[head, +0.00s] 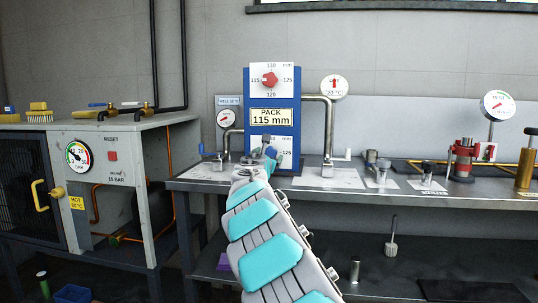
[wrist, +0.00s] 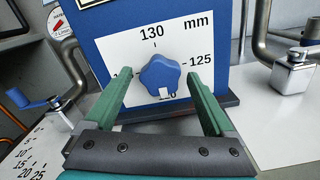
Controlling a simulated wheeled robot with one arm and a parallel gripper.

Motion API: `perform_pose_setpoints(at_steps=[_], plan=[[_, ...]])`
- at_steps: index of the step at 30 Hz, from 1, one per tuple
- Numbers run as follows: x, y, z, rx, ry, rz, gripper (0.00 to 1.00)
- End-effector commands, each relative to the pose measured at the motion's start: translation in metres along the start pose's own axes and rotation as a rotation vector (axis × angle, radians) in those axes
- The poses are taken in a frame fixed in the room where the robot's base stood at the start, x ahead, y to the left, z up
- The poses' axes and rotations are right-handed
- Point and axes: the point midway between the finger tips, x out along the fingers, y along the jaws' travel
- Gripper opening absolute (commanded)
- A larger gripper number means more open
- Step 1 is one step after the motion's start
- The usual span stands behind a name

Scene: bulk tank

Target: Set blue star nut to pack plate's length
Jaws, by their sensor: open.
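The pack plate (head: 272,117) on the blue panel reads "PACK 115 mm". The blue star nut (wrist: 160,73) sits on the lower white dial (wrist: 120,48), which is marked in mm. Its white mark points down, toward the partly covered 120. The dial shows 130 at the top and 125 at the right; the left label is mostly hidden by a finger. My gripper (wrist: 158,85) is open, with its green fingers on either side of the nut and apart from it. In the head view my gripper (head: 266,154) covers part of the lower dial.
A red star nut (head: 270,80) sits on the upper dial of the same panel. Pipes and a crank with a blue handle (wrist: 62,103) stand left of the panel; another metal fitting (wrist: 293,72) stands at its right. The steel bench (head: 440,197) continues right with several fittings.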

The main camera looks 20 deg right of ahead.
Motion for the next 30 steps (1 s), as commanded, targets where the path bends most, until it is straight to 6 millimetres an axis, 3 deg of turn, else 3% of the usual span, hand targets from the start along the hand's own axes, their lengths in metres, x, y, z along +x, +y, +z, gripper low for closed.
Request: perform_pose_setpoints(at_steps=[11,30], plan=[[0.0031,-0.0007,0.0003,0.001,-0.001,-0.001,0.88],[0.0029,-0.0009,0.0003,0.001,-0.001,-0.002,0.17]])
